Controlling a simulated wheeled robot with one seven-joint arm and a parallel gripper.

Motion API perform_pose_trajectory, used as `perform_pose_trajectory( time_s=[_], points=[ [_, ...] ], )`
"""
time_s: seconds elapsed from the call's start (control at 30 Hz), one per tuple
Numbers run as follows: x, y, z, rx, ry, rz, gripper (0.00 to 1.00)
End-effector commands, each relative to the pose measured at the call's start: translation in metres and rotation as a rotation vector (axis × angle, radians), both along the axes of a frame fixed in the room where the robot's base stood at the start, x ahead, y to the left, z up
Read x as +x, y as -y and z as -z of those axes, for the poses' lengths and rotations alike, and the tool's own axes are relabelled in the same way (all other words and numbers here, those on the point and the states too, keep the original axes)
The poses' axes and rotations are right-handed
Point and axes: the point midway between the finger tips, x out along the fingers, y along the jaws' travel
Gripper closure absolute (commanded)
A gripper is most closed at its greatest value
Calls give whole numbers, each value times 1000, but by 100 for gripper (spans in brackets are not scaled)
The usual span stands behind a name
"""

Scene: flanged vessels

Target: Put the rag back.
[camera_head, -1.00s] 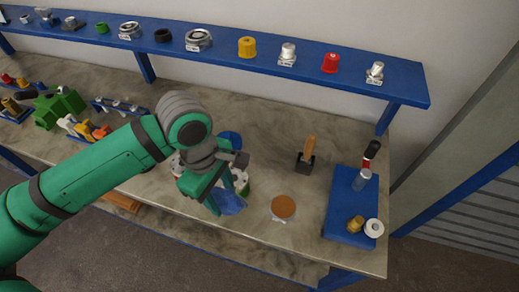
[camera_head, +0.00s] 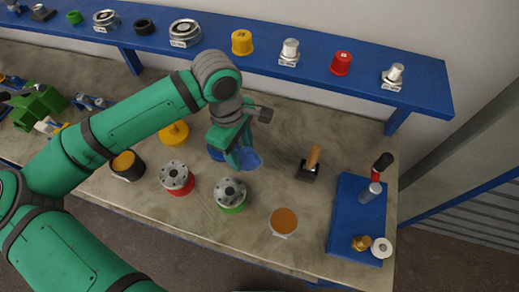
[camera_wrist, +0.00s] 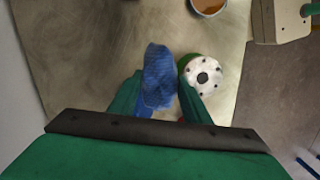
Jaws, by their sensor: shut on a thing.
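The rag (camera_wrist: 158,78) is blue cloth. In the wrist view it sits between the two green fingers of my gripper (camera_wrist: 162,98), which is shut on it. In the head view the rag (camera_head: 248,159) hangs below the fingers of my gripper (camera_head: 232,158), over the back middle of the bench. A blue patch (camera_head: 216,152) also shows left of the fingers; my gripper partly hides it, so I cannot tell if it is the same cloth. I cannot tell whether the rag touches the bench.
Flanged vessels with green (camera_head: 231,194) and red (camera_head: 177,177) bases stand in front of my gripper. A yellow part (camera_head: 174,133) is to its left. A wooden-handled brush (camera_head: 312,160), an orange-brown dish (camera_head: 284,221) and a blue board (camera_head: 346,224) are to the right. A shelf (camera_head: 270,63) runs behind.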

Motion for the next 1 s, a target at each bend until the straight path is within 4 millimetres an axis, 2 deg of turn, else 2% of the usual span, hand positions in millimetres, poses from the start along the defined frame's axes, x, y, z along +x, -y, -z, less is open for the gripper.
perform_pose_trajectory(
  time_s=[0.13, 0.3, 0.4, 0.67, 0.9, 1.0],
  points=[
    [26, 15, 15, -1, -1, -10, 78],
    [44, 30, 44, -2, -2, -7, 78],
    [51, 38, 55, 0, -1, -1, 78],
    [60, 46, 68, 0, -1, 3, 78],
    [63, 48, 98, -2, -2, -1, 78],
    [63, 47, 103, -1, -1, -1, 78]
  ],
)
